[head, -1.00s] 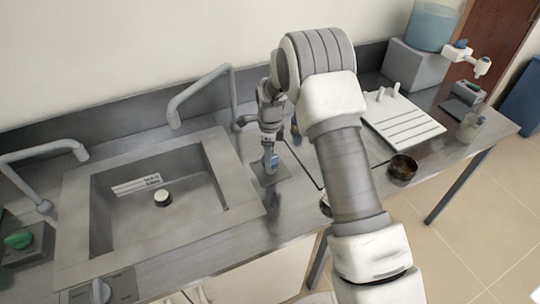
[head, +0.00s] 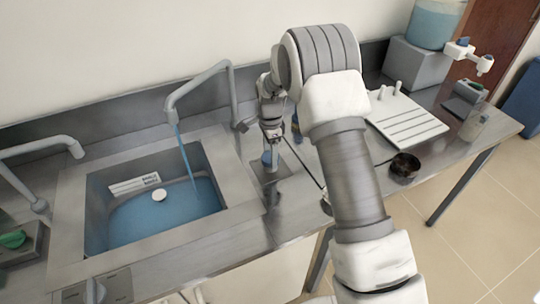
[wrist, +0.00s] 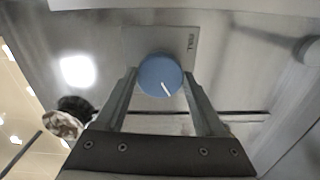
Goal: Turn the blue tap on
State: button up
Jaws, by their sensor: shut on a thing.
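The blue tap knob (wrist: 160,76) is round with a white mark and sits on a square metal plate (wrist: 185,40) in the wrist view. My gripper (wrist: 158,82) is shut on the knob, one finger on each side. In the head view my gripper (head: 270,150) reaches down over the knob, right of the sink (head: 230,185). The knob shows there only as a small blue patch. Blue water runs from the grey spout (head: 172,108) into the sink, where blue water covers the bottom around a white round piece (head: 159,195).
A second spout (head: 40,147) and a green knob (head: 12,239) are at the left. A white rack (head: 408,122), a dark bowl (head: 404,166) and a bottle (head: 473,124) stand on the bench to the right. My arm covers part of the bench.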

jog(key=shift+n, duration=0.6)
jog(key=o, duration=1.4)
jog(key=shift+c, duration=0.2)
notch_tip(320, 180, up, 18)
jog(key=shift+f, duration=0.2)
